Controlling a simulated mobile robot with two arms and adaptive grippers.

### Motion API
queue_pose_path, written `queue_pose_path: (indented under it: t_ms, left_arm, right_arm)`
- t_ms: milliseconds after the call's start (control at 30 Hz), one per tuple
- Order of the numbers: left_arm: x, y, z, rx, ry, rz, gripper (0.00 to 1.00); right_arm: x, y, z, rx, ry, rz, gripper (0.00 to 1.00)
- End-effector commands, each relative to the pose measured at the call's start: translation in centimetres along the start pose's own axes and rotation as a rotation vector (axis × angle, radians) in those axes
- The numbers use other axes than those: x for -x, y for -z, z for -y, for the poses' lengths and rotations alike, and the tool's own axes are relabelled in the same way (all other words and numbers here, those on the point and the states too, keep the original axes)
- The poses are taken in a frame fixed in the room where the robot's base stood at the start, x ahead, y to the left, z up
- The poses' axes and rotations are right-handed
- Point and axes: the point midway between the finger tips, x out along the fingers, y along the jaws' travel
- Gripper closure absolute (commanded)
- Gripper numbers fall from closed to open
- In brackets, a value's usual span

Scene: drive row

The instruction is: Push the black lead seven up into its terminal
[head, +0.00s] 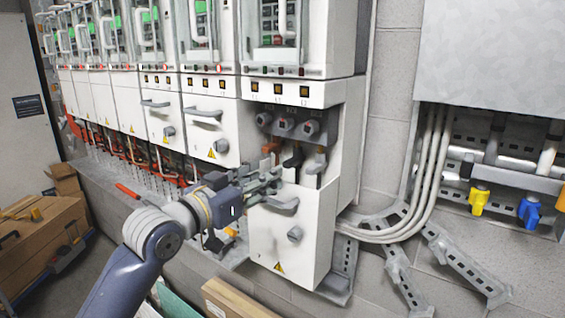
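The black lead (294,158) stands in the open compartment of the nearest cabinet, between a brown lead and a grey lead. Its upper end is just below the middle one of three round grey terminals (286,124); I cannot tell whether they touch. My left gripper (274,181) is in front of the compartment, below and to the left of the black lead, close to the top of the lowered white door. Its fingers point right and are seen side-on, so their gap is unclear. The lead's lower part is hidden behind the door. My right gripper is not in view.
The brown lead (270,149) and grey lead (317,164) flank the black one closely. The white door (312,232) with its handle stands in front below. More cabinets run left. Grey cables (424,165) and metal cable trays lie right.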

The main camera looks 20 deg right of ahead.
Motion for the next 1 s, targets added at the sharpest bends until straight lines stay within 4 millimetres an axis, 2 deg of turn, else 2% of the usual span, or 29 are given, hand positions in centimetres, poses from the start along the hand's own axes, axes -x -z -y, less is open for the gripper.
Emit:
queue_pose_path:
  t_ms: [100,300,500,700,967,1000]
  left_arm:
    - [-2.2,0.3,-0.1,0.003,-0.001,0.001,0.62]
    - [-5.4,0.2,-0.1,0.002,0.0,0.002,0.62]
    - [-7.5,0.2,0.0,0.002,0.0,0.0,0.62]
    - [-8.2,0.0,0.0,0.001,0.001,0.0,0.62]
    - [-8.3,-0.1,0.0,0.0,0.001,0.0,0.62]
    - [-8.3,0.0,0.0,0.0,0.001,0.0,0.68]
  right_arm:
    - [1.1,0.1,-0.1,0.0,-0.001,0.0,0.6]
    - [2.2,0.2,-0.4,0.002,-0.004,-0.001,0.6]
    - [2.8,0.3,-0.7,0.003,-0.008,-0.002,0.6]
    - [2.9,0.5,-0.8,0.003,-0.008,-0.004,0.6]
    - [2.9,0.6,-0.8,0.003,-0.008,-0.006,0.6]
    - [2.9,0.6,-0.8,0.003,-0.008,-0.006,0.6]
